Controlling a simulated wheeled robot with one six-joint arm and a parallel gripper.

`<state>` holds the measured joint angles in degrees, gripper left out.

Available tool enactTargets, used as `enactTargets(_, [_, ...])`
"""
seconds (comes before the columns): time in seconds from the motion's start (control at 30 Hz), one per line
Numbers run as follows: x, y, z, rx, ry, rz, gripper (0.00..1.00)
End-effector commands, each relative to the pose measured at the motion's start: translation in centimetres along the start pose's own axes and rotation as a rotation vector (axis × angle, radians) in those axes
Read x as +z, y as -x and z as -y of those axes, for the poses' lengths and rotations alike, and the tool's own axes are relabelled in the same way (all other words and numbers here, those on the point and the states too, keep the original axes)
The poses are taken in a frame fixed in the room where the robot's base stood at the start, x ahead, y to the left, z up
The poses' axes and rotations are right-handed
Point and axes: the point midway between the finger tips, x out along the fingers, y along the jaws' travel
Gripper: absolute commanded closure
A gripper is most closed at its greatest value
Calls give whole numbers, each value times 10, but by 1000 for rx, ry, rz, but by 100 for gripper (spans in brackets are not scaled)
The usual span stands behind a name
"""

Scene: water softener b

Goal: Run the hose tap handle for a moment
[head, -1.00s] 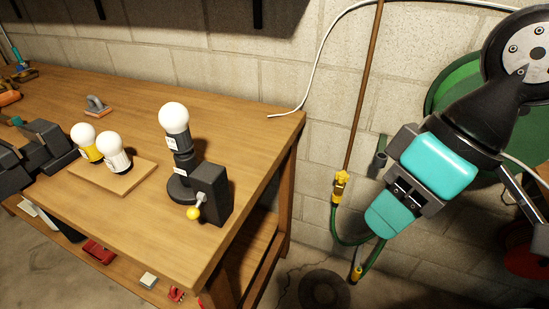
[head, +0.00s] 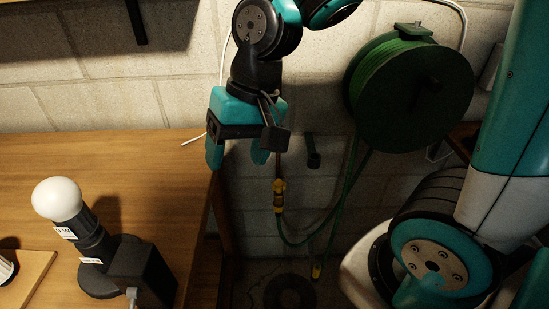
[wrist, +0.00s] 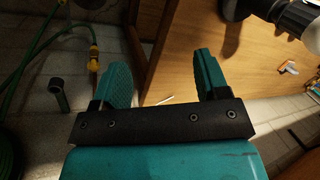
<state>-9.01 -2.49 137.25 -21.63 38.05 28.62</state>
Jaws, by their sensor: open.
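The yellow hose tap (head: 279,190) sits at the lower end of a brown pipe on the block wall, with a green hose (head: 284,232) hanging below it. Its handle is too small to make out clearly. My teal gripper (head: 238,155) is open and empty, fingers down, near the bench's back right corner, up and left of the tap in the picture. In the wrist view the tap (wrist: 93,59) shows left of my gripper (wrist: 160,68), beyond the left finger. Nothing is between the fingers, and I see no contact with the tap.
The wooden bench (head: 140,165) fills the left, carrying a lamp-like stand with a white bulb (head: 58,199). A green hose reel (head: 415,95) hangs right of the tap. A dark pipe stub (head: 312,152) juts from the wall between them. A dark ring (head: 290,291) lies below.

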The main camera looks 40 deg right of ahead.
Motion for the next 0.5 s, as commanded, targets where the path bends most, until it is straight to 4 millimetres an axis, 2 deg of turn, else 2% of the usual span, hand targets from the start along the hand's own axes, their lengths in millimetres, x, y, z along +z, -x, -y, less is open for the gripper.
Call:
enactTargets(0.03, [-30, -14, -14, 23, -210, -3, 32])
enactTargets(0.1, [-71, -32, -37, 53, -537, -28, 32])
enactTargets(0.17, [-103, -51, -62, 78, -816, -56, 32])
enactTargets(0.23, [-135, -75, -95, 102, -1135, -95, 32])
enactTargets(0.3, [-161, -100, -132, 123, -1440, -141, 32])
enactTargets(0.4, [-186, -134, -182, 143, -1819, -212, 32])
enactTargets(0.5, [-198, -162, -224, 151, -2111, -280, 32])
